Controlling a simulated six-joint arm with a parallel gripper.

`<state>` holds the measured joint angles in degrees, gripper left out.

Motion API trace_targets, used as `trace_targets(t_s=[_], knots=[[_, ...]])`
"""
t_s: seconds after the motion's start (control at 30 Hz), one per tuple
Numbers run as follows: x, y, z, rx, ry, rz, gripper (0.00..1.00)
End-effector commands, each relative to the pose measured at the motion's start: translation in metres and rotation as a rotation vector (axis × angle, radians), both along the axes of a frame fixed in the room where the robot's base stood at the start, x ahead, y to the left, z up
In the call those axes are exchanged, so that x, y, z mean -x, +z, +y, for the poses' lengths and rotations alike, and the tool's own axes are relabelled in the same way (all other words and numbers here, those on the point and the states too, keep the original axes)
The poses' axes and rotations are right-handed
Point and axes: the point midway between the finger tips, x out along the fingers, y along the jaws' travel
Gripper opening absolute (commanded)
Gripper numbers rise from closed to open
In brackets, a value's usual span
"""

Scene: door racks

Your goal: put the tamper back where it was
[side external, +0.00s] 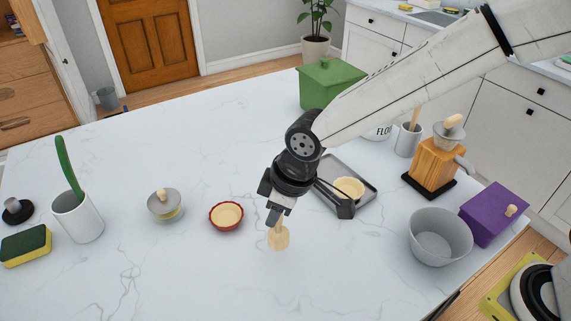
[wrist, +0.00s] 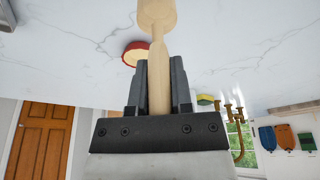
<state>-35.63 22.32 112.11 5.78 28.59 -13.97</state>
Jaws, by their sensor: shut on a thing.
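My gripper (side external: 277,222) is shut on the pale wooden tamper (side external: 279,239), which hangs below it, roughly upright, over the white counter. In the wrist view my gripper (wrist: 160,75) has its two dark fingers on either side of the tamper's slim handle (wrist: 158,72). The tamper's wider end (wrist: 156,14) points away from the fingers. I cannot tell whether the tamper touches the counter. A red dish with pale filling (side external: 226,216) sits to its left and also shows in the wrist view (wrist: 131,52).
A metal tray (side external: 325,199) holds a pale tart. A grey bowl (side external: 440,237), purple box (side external: 493,214), wooden stand (side external: 436,162) and crock (side external: 408,140) stand right. A lidded pot (side external: 164,203), white cup (side external: 78,218) and sponge (side external: 26,245) stand left. The front counter is clear.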

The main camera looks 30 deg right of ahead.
Motion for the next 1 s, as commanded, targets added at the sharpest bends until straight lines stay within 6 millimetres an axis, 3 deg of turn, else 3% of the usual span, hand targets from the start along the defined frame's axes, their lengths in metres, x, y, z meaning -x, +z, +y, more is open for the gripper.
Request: trace_targets(t_s=[0.37,0.67,1.0], knots=[[-0.004,-0.007,0.002,0.001,0.000,0.001,0.00],[-0.005,-0.036,0.003,0.002,0.001,0.001,0.00],[-0.006,-0.038,0.003,0.000,0.001,0.000,0.00]])
